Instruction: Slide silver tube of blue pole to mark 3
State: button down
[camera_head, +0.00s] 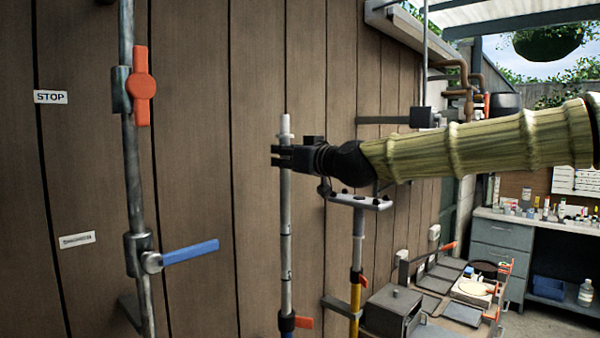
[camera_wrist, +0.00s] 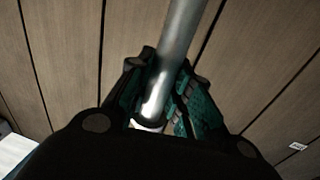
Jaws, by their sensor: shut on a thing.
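The silver tube (camera_head: 286,215) stands upright in front of the brown plank wall, with a lighter cap at its top. Small dark marks show on its lower part, but I cannot read their numbers. A dark blue collar (camera_head: 287,323) with an orange lever (camera_head: 304,322) surrounds its lower end; the pole below is out of frame. My gripper (camera_head: 284,156) is shut on the tube just below its top, reaching in from the right. In the wrist view, the tube (camera_wrist: 178,45) runs between the dark fingers (camera_wrist: 160,95) with green pads.
A yellow pole (camera_head: 355,300) with a silver tube and flat head stands close on the right, under my arm. Wall pipes (camera_head: 131,190) with orange and blue handles are at left. A grey box (camera_head: 392,311) and a workbench (camera_head: 500,222) lie to the right.

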notch_tip(320, 180, up, 2)
jog(key=shift+r, duration=0.15)
jog(key=c, duration=1.3)
grip_release()
jog(key=shift+w, duration=0.1)
jog(key=v, duration=1.2)
jog(key=shift+a, duration=0.1)
